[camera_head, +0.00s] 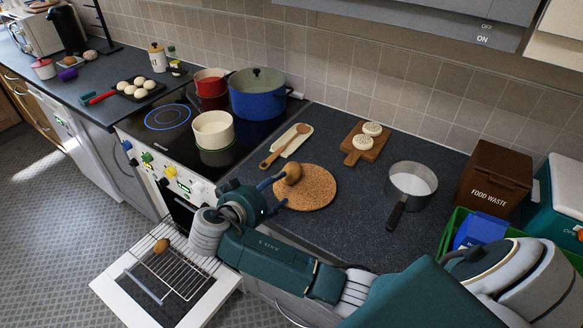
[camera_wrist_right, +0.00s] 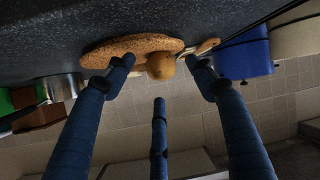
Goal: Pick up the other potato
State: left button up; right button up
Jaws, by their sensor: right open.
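One brown potato (camera_head: 292,173) is on the round cork mat (camera_head: 318,190) on the dark worktop. My right gripper (camera_head: 284,190) is at the mat's left edge, its fingers pointing toward this potato. In the right wrist view the potato (camera_wrist_right: 161,68) shows between the spread fingertips of the gripper (camera_wrist_right: 161,80), with gaps on both sides. A second potato (camera_head: 161,246) lies on the wire rack (camera_head: 178,272) over the open oven door. My left gripper is not in view.
A steel saucepan (camera_head: 412,184) stands right of the mat, and a wooden spoon (camera_head: 284,148) on a rest lies behind it. A board (camera_head: 364,148) with two round pale items is farther back. Pots (camera_head: 257,97) stand on the hob. My right arm reaches low across the worktop's front edge.

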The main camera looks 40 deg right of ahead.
aim_at(288, 172)
jog(key=d, duration=0.1)
jog(key=w+d, duration=0.1)
jog(key=d, duration=0.1)
jog(key=shift+w+p, duration=0.15)
jog(key=shift+p, duration=0.2)
jog(key=shift+w+d, duration=0.2)
jog(key=shift+d, duration=0.05)
jog(key=shift+w+d+p, duration=0.3)
jog(key=shift+d+p, duration=0.05)
jog(key=shift+d, duration=0.05)
jog(key=d, duration=0.1)
jog(key=w+d+p, duration=0.1)
jog(key=d+p, duration=0.1)
jog(key=shift+w+f, duration=0.25)
jog(key=shift+f, duration=0.1)
jog(key=shift+w+d+f, duration=0.15)
jog(key=shift+d+f, duration=0.1)
jog(key=shift+f, duration=0.05)
jog(key=shift+d+f, duration=0.1)
jog(key=shift+f, duration=0.05)
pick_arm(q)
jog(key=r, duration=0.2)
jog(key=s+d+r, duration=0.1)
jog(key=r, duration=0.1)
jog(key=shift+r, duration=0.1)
